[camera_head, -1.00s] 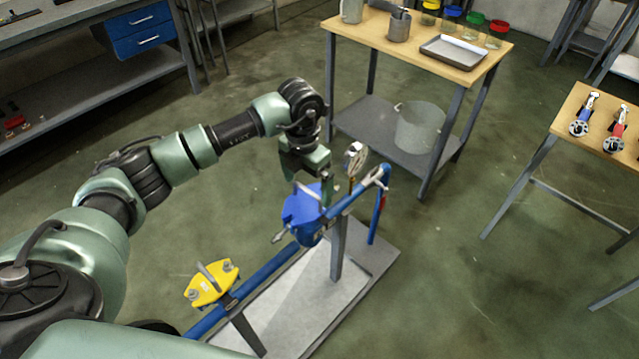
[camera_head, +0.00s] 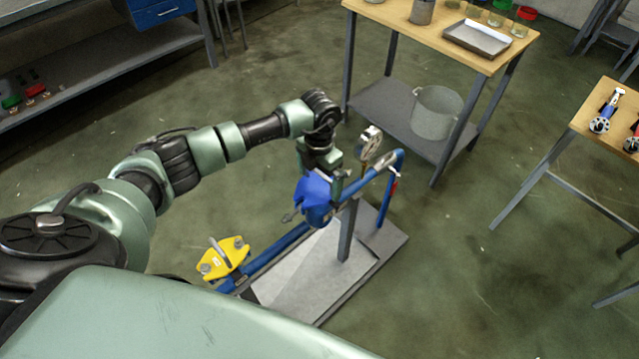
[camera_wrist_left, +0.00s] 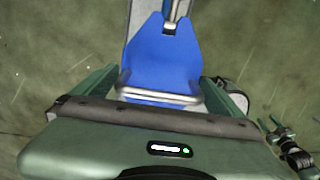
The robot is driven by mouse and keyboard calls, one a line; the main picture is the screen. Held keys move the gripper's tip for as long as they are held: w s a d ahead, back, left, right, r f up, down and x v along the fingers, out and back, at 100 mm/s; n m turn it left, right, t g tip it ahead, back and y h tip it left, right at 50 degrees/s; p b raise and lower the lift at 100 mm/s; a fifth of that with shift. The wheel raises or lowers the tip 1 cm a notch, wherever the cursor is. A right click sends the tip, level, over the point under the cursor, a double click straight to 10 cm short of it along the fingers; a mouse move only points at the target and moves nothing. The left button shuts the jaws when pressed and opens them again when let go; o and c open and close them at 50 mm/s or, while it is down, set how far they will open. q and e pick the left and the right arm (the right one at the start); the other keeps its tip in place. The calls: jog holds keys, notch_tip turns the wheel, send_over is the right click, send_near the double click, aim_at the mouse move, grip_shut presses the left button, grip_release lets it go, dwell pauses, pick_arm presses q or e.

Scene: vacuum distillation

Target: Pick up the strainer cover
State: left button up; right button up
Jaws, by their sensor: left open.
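A blue cover (camera_head: 313,191) sits on top of the blue strainer on the pipe rig, and I take it to be the strainer cover. In the left wrist view the blue cover (camera_wrist_left: 160,62) shows with a silver bar handle (camera_wrist_left: 160,96) across its near side. My left gripper (camera_head: 321,170) is open just above and behind the cover in the head view. In the wrist view the left gripper (camera_wrist_left: 160,84) has one finger on each side of the handle, with gaps between. Whether it touches the cover is hidden.
A pressure gauge (camera_head: 370,140) and the blue pipe bend (camera_head: 393,162) stand close right of my gripper. A yellow plate with a handle (camera_head: 224,257) is at the lower-left pipe end. A wooden table (camera_head: 450,38) with a bucket (camera_head: 436,112) below stands behind.

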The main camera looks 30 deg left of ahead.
pick_arm(q)
jog(key=c, duration=1.8)
jog(key=shift+w+r, duration=0.15)
jog(key=shift+r, duration=0.1)
